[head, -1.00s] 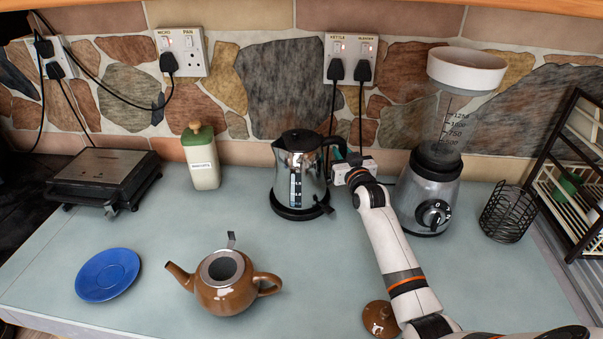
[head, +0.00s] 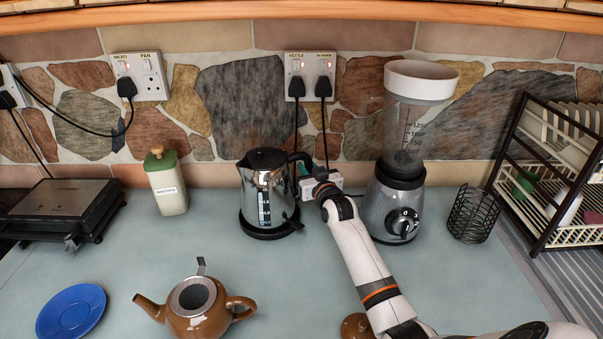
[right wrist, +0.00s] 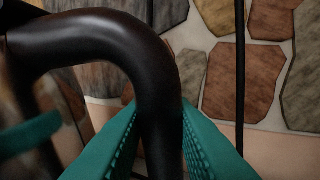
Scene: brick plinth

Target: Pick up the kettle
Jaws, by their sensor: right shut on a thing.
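The kettle (head: 264,192) is shiny metal with a black lid and black handle. It stands upright on its black base at the back of the counter in the head view. My right gripper (head: 311,185) is at the kettle's right side, at its handle. In the right wrist view the black handle (right wrist: 160,90) runs down between the teal fingers of my right gripper (right wrist: 158,140), which is shut on it. The fingertips are partly hidden in the head view. My left gripper is not in view.
A blender (head: 393,190) stands close right of my right arm, with a wire basket (head: 473,214) beyond it. A green-lidded canister (head: 167,182) is left of the kettle. A brown teapot (head: 196,308) and blue plate (head: 71,312) are in front. Cords hang from the sockets (head: 311,77) behind.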

